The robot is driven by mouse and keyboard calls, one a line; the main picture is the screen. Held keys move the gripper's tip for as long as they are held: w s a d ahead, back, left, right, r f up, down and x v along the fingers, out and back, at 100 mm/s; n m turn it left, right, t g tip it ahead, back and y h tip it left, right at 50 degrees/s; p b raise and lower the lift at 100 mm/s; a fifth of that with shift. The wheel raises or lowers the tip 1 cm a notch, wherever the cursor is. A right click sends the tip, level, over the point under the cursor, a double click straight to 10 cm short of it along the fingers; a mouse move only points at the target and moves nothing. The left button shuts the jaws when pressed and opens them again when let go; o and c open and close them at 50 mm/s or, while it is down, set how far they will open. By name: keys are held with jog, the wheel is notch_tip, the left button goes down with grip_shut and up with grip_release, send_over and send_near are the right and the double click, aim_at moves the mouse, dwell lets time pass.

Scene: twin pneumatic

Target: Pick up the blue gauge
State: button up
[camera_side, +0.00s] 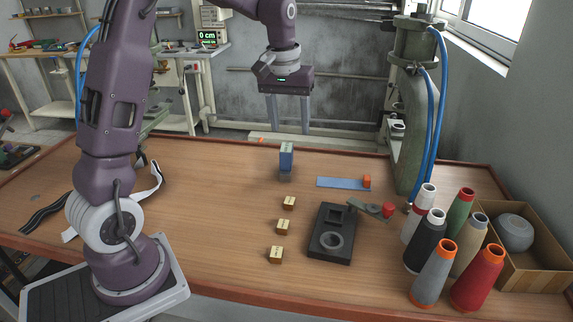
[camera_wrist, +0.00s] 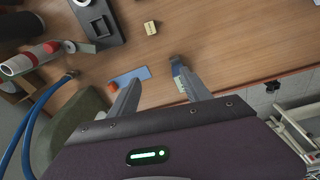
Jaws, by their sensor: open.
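An upright blue block (camera_side: 286,160) with a pale marked top and a grey lower part stands on the wooden table; I take it for the blue gauge. In the wrist view the blue block (camera_wrist: 177,67) is partly hidden by the right finger. My gripper (camera_side: 290,131) is open and empty, pointing down, and in the side view it appears above and behind the block, not touching it. In the wrist view my gripper (camera_wrist: 160,77) has its two fingers spread apart over the table.
A flat blue strip (camera_side: 338,183) with an orange knob (camera_side: 367,181) lies to the right. Several small tan blocks (camera_side: 289,202) and a dark fixture (camera_side: 330,245) are in front. Thread cones (camera_side: 425,238), a green column (camera_side: 412,140) with blue hoses and a cardboard box (camera_side: 540,262) stand at right.

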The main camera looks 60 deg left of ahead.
aim_at(285, 148)
jog(key=w+a+f, duration=0.1)
jog(key=a+f, duration=0.1)
jog(key=f, duration=0.1)
jog(key=w+a+f+n+g, duration=0.1)
jog(key=a+f, duration=0.2)
jog(key=w+a+f+n, duration=0.1)
jog(key=w+a+f, duration=0.1)
jog(key=a+f, duration=0.1)
jog(key=shift+f, duration=0.45)
jog(key=f, duration=0.7)
jog(key=shift+w+a+f, duration=0.1)
jog(key=shift+w+f, duration=0.15)
jog(key=shift+w, duration=0.15)
grip_shut()
